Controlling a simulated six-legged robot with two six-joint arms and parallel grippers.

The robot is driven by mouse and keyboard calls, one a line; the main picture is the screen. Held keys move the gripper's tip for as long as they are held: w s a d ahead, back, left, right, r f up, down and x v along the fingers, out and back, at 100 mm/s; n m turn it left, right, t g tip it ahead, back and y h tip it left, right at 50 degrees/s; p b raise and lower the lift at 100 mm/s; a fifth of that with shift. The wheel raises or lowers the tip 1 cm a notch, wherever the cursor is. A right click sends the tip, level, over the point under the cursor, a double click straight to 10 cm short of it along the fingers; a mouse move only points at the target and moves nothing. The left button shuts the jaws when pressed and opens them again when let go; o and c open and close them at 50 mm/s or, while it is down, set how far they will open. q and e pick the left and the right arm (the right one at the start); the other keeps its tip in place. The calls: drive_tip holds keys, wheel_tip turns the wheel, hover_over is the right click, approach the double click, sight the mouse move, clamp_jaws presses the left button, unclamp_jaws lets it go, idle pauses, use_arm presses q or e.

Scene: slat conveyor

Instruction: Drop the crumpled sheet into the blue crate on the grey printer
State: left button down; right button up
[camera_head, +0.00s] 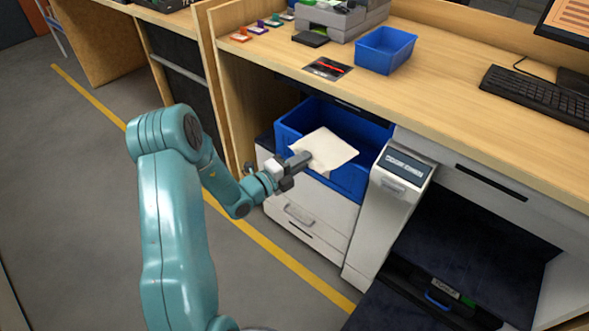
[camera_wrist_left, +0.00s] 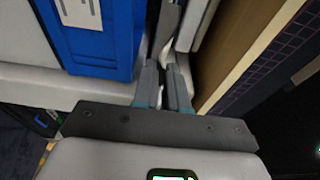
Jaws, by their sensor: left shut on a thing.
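The cream sheet (camera_head: 332,151) is held by one edge in my left gripper (camera_head: 300,161), which is shut on it. The sheet looks only lightly creased and fairly flat. In the head view it lies over the opening of the blue crate (camera_head: 350,181); the gap between them cannot be judged. The crate sits on the grey printer (camera_head: 315,208) under the counter. The wrist view shows the shut fingers of my left gripper (camera_wrist_left: 172,82) beside the blue crate wall (camera_wrist_left: 98,42). The sheet is mostly hidden there. My right gripper is not in view.
The wooden counter (camera_head: 450,80) overhangs the back of the crate and carries a smaller blue bin (camera_head: 385,50) and a keyboard (camera_head: 535,95). A pale slanted unit with a label (camera_head: 405,168) stands just right of the crate. Open floor lies to the left.

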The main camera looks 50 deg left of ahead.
sight(321, 150)
use_arm(q)
drive_tip(key=shift+w+a+f+b, duration=0.3)
drive_tip(key=shift+w+b, duration=0.35)
drive_tip(key=shift+w, duration=1.85)
drive_tip(key=shift+w+a+f+b, duration=0.3)
drive_tip(key=shift+w+b, duration=0.35)
drive_tip(key=shift+w, duration=1.9)
drive_tip(key=shift+w+a+f+b, duration=0.15)
drive_tip(key=shift+w+f+b, duration=0.4)
drive_tip(key=shift+w, duration=1.95)
drive_tip(key=shift+r, duration=0.2)
drive_tip(key=c, duration=1.2)
unclamp_jaws()
drive_tip(key=shift+o, duration=0.5)
drive_tip(key=shift+s, duration=0.1)
drive_tip(key=shift+f, duration=0.2)
